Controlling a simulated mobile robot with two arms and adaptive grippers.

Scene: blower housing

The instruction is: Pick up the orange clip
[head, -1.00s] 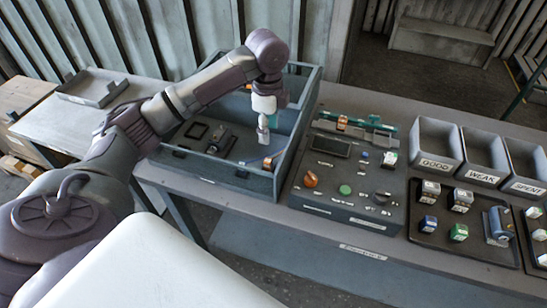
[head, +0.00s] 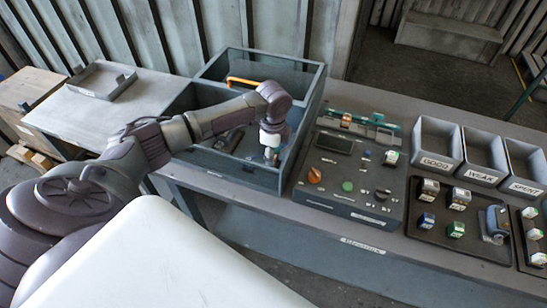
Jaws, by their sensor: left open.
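My left gripper (head: 270,157) points down into the front compartment of the grey bin (head: 232,172), near its right wall. It is small in the view, with its jaws open. I cannot make out anything between its fingers. No orange clip shows clearly below it; the gripper and the bin's wall hide that spot. A curved orange piece (head: 245,82) shows in the bin's rear compartment, behind my left arm. I cannot tell whether it is the clip. My right gripper is out of view.
Dark parts (head: 228,140) lie in the bin left of the gripper. A control panel (head: 350,180) with an orange knob (head: 314,176) stands right of the bin. Further right are labelled trays (head: 436,162) and a dark mat with small blocks (head: 458,238).

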